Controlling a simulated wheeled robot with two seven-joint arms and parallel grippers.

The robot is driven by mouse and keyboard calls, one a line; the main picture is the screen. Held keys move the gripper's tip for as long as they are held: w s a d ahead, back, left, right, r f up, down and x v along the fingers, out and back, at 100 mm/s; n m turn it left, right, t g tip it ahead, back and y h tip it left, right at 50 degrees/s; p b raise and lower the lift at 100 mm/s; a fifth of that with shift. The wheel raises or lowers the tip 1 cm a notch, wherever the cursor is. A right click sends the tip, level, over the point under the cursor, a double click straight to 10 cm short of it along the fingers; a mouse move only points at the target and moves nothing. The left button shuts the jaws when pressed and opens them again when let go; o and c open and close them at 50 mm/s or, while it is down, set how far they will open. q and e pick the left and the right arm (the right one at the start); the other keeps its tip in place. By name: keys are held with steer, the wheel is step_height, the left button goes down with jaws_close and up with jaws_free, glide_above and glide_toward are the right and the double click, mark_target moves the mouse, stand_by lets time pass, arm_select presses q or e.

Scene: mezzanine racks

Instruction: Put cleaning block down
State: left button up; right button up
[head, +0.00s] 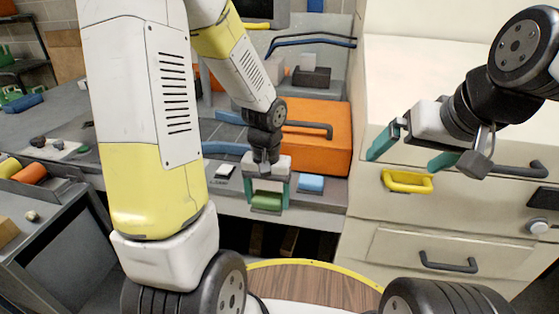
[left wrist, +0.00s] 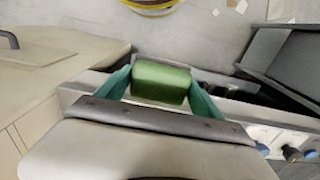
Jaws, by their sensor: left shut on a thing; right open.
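The green cleaning block (head: 267,201) is between the teal fingers of my left gripper (head: 267,189). In the head view it appears at the front edge of the grey bench (head: 327,202); I cannot tell whether it touches the bench. In the left wrist view the green block (left wrist: 160,82) sits between both fingertips, its broad face visible. My right gripper (head: 412,153) is open and empty, with teal fingers spread, in front of the cream drawer cabinet.
A blue block (head: 311,184) lies right of my left gripper, and a small white item (head: 226,170) lies to its left. An orange case (head: 318,140) stands behind. The cream cabinet (head: 385,245) has a yellow handle (head: 407,181). A round wooden top (head: 315,280) is in front.

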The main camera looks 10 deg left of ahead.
arm_select(q)
glide_above(268, 183)
steer(key=shift+s+f, duration=0.15)
steer(key=shift+f, duration=2.3)
steer(key=shift+f, duration=0.15)
steer(key=o, duration=1.4)
steer(key=shift+c, duration=0.2)
